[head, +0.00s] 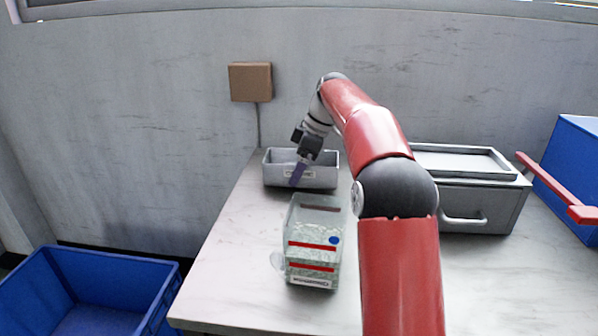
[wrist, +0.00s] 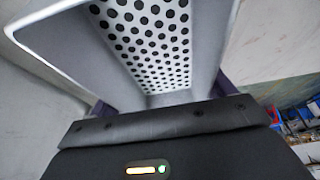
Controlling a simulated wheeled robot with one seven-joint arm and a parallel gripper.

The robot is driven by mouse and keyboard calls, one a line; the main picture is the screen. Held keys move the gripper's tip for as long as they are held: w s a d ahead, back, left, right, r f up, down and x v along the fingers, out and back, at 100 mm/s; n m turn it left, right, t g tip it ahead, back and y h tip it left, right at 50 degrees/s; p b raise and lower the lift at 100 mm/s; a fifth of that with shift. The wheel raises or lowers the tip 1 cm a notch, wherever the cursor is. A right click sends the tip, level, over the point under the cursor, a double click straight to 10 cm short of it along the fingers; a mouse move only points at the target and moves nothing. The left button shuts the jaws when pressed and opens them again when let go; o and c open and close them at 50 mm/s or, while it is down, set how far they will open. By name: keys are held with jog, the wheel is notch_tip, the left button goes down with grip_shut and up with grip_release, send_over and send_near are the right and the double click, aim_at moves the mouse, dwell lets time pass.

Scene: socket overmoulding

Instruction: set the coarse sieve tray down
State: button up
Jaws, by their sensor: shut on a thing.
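The coarse sieve tray (head: 323,179) is a grey open box with a label on its near wall, at the back left of the worktop in the head view. In the wrist view the tray (wrist: 55,55) fills the top, with rows of round black holes in its pale floor; it looks empty. My gripper (head: 297,175) reaches down at the tray's near wall, with a purple finger in front of that wall. It is shut on the tray. The fingertips are mostly hidden in the wrist view. I cannot tell whether the tray's underside touches the worktop.
A clear container (head: 313,279) with red stripes and pale contents stands just in front of the tray on the marble worktop (head: 225,270). A grey drawer box (head: 485,205) stands right, behind my arm. Blue crates stand lower left (head: 95,262) and far right (head: 572,165). The wall is close behind.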

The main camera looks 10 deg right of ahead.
notch_tip(320, 180, up, 8)
dwell(0.4)
jog(key=shift+r, duration=0.1)
